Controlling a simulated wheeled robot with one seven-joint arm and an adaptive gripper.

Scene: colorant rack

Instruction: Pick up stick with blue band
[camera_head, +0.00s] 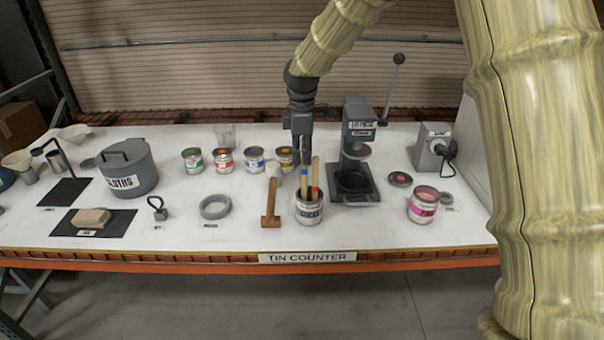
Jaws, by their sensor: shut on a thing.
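The stick with the blue band (304,182) stands upright in a tin of sticks (309,214) near the front of the white counter. Its lower end is hidden inside the tin. My gripper (302,158) points down above the tin and is shut on the upper part of this stick, close above the blue band. The fingertips are small and dark, so the exact contact is hard to see. Another wooden stick (316,172) stands close beside it on the right, with a reddish mark low on it.
A pink tin (423,206) is farther right. The counter (370,228) front is mostly clear.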

